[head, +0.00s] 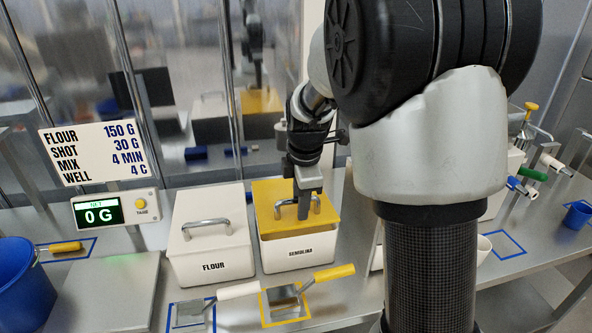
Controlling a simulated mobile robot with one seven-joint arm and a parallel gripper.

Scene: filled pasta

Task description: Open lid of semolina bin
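The semolina bin (290,255) is a white box with the word SEMOLINA on its front, right of the flour bin. Its yellow lid (268,215) lies on top, with a grey bar handle (283,205) across it. My gripper (303,207) reaches down from above onto the lid, at the right part of the handle. A finger overlaps the handle in this view. The gap between the fingers is not visible, so I cannot tell whether they are closed on the handle.
The white flour bin (210,265) with its closed lid stands close on the left. Two scoops, one white-handled (238,291) and one yellow-handled (333,272), lie in front. A glass screen stands behind. A scale display (100,213) reads 0 G. My arm hides much of the right side.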

